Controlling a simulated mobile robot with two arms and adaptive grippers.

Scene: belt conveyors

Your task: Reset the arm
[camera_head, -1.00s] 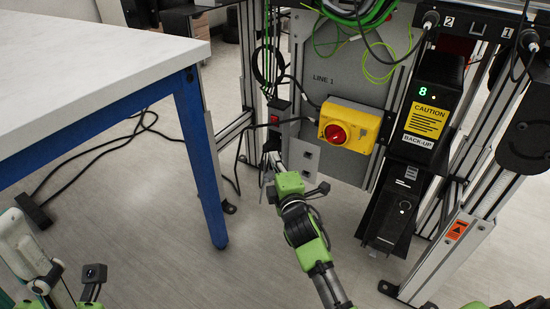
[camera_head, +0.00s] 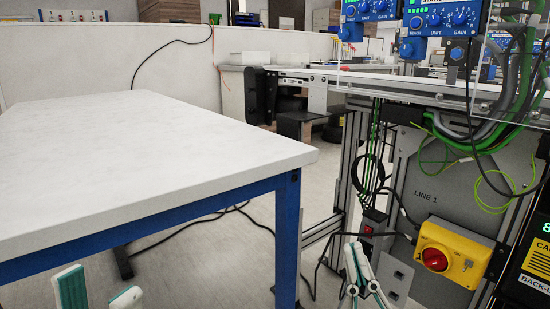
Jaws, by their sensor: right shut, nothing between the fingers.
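My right gripper (camera_head: 357,252) is at the bottom right of centre in the head view, pointing upward. Its white and teal fingers are together with nothing held. It appears in front of the grey LINE 1 panel (camera_head: 430,195), below the small box with a red switch (camera_head: 368,229); the gap in depth cannot be told. My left gripper (camera_head: 100,283) shows at the bottom left edge, in front of the white table. Its two fingers are wide apart and empty. Most of both arms is out of frame.
A white table with blue legs (camera_head: 150,150) fills the left. A yellow box with a red knob (camera_head: 435,259) is on the panel at right. Cables (camera_head: 480,145) hang above it. The conveyor frame (camera_head: 350,165) stands at right; floor shows between it and the table.

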